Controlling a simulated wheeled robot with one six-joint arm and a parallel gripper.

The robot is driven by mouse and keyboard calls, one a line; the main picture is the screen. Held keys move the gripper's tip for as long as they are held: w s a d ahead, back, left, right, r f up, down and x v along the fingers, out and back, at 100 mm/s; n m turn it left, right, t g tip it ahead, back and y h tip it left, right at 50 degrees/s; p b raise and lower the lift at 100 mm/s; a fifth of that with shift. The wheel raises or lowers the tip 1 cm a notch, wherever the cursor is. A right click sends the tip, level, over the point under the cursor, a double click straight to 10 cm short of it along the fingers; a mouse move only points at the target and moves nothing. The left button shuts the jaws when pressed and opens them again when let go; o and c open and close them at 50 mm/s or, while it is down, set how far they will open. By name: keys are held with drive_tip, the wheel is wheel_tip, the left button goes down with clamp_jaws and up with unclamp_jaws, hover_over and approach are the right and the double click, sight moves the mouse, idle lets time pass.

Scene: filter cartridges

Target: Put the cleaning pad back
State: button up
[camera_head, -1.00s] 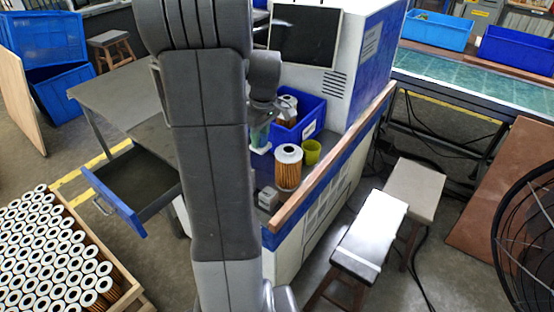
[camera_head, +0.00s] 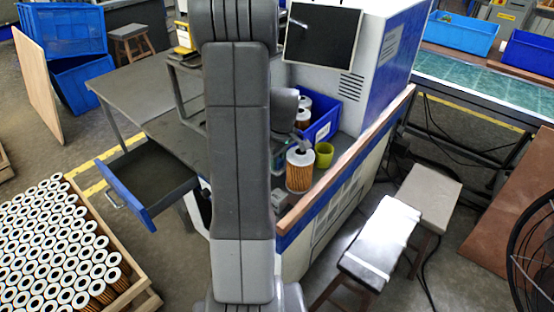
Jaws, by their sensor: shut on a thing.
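My gripper (camera_head: 301,134) is at the workbench, partly hidden behind my own arm. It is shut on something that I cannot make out. No cleaning pad can be clearly told apart in this view. An open blue drawer (camera_head: 150,189) sticks out from the bench at the left, and its dark floor looks empty. An orange filter cartridge with a white top (camera_head: 300,172) stands on the bench just below my gripper. A sliver of something green (camera_head: 278,152) shows beside my arm, mostly hidden.
A yellow-green cup (camera_head: 324,155) stands right of the cartridge. Behind it is a blue bin (camera_head: 324,121) with cartridges. A wooden rail (camera_head: 345,161) edges the bench. A crate (camera_head: 140,283) of cartridges stands at lower left, and stools (camera_head: 380,238) at right. The left tabletop (camera_head: 130,88) is clear.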

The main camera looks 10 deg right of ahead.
sight(281, 161)
drive_tip(key=shift+f, duration=0.2)
drive_tip(key=o, duration=1)
drive_tip(key=shift+r, duration=0.1)
drive_tip(key=shift+c, duration=0.2)
wheel_tip(281, 161, up, 12)
drive_tip(key=s, duration=0.1)
drive_tip(key=shift+d, duration=0.4)
drive_tip(key=shift+r, duration=0.1)
